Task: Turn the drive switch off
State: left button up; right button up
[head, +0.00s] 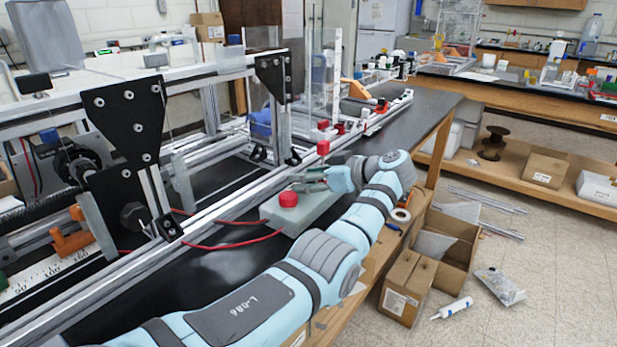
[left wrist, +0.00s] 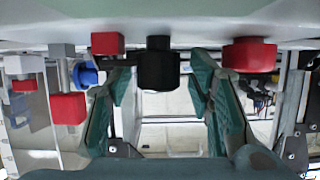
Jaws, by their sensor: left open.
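A grey control box (head: 310,210) sits on the black bench, with a round red button (head: 288,199) on its near-left end. In the left wrist view the box's pale face (left wrist: 200,30) runs along the top, with the red button (left wrist: 249,54) at right. A black knob (left wrist: 158,65), which looks like the drive switch, stands out from it. My left gripper (head: 312,180) is over the box behind the button. In the left wrist view its two green fingers (left wrist: 160,88) are open, with the knob between them and gaps showing both sides. The gripper hides the knob in the head view.
An aluminium extrusion frame (head: 215,222) with black plates (head: 130,122) runs close beside the box. A red block (head: 323,147) stands just beyond the gripper. Red cables (head: 232,244) lie near the box. Cardboard boxes (head: 410,285) are on the floor at right.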

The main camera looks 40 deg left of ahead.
pick_arm(q)
jog(key=shift+d, duration=0.1)
jog(key=v, duration=1.1)
jog(key=shift+d+r, duration=0.15)
jog(key=shift+d, duration=0.25)
